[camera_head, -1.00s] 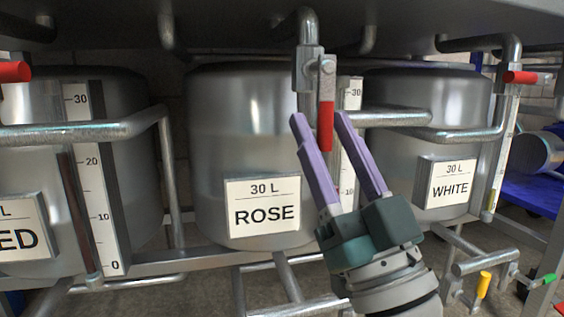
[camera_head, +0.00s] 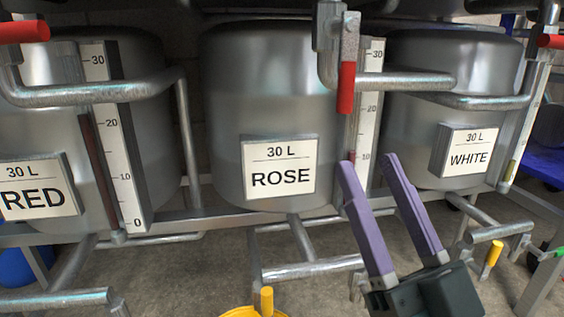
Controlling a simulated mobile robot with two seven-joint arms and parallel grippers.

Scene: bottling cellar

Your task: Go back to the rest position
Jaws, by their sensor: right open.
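My right gripper (camera_head: 367,158) has two purple fingers on a dark green body and comes in from the bottom right. Its fingers are apart with nothing between them. It is in front of the gap between the ROSE tank (camera_head: 270,100) and the WHITE tank (camera_head: 440,100), below the red valve handle (camera_head: 346,88), which hangs straight down. The fingertips are apart from the handle. My left gripper is out of the frame.
The RED tank (camera_head: 140,150) stands at the left, with a level scale (camera_head: 112,130) beside it. Metal pipes (camera_head: 110,92) jut out in front of the tanks. A yellow object (camera_head: 232,313) shows at the bottom edge. Yellow-handled taps (camera_head: 494,253) sit low down. Grey floor (camera_head: 200,270) shows below.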

